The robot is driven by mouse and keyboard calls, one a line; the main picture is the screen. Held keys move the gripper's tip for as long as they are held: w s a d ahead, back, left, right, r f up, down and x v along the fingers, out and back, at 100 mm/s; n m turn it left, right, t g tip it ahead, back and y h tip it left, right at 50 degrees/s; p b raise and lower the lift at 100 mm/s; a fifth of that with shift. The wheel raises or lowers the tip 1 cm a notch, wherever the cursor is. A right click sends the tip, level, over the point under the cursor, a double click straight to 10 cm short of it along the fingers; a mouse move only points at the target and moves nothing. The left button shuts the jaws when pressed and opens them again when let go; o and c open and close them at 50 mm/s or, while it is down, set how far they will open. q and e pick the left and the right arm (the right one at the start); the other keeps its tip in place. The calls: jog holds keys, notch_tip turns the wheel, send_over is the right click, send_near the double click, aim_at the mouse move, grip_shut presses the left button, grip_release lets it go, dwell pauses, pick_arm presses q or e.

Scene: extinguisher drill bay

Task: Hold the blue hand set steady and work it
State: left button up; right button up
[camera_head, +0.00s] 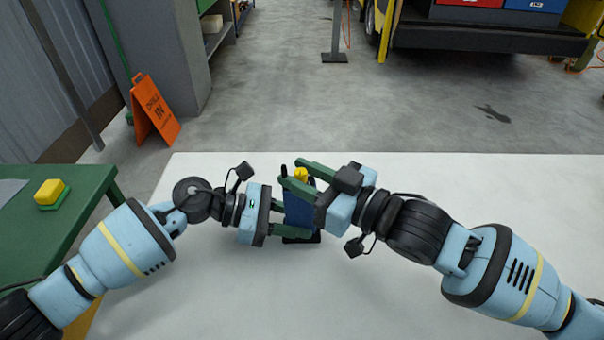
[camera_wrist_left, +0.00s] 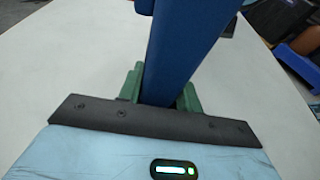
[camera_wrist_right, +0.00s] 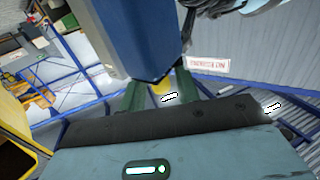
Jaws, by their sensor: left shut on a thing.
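The blue hand set (camera_head: 297,212) stands upright on the white table, with a yellow part (camera_head: 301,174) at its top and a dark base (camera_head: 302,239) below. My left gripper (camera_head: 290,220) is shut on its blue body from the left; the body also shows between the green fingers in the left wrist view (camera_wrist_left: 182,50). My right gripper (camera_head: 303,178) is higher, with its fingers apart on either side of the yellow part. In the right wrist view the blue body (camera_wrist_right: 142,40) fills the upper middle, and the yellow part (camera_wrist_right: 161,87) shows between the fingers. Contact there is unclear.
The white table (camera_head: 400,300) is otherwise clear. A green table (camera_head: 60,235) at left carries a yellow and green block (camera_head: 50,194). An orange sign (camera_head: 155,110) stands on the floor behind. A post (camera_head: 335,35) and a vehicle (camera_head: 480,30) are farther back.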

jog(key=shift+o, duration=0.4)
jog(key=v, duration=1.2)
jog(key=shift+w, duration=0.1)
jog(key=w+d+n+g+y, duration=0.2)
jog(key=w+n+g+y, duration=0.1)
jog(key=w+n+g, duration=0.4)
jog(key=shift+r+g, duration=0.3)
jog(key=shift+g, duration=1.6)
jog(key=shift+a, duration=0.1)
jog(key=a, duration=1.2)
jog(key=shift+s, duration=0.1)
jog(key=shift+c, duration=0.2)
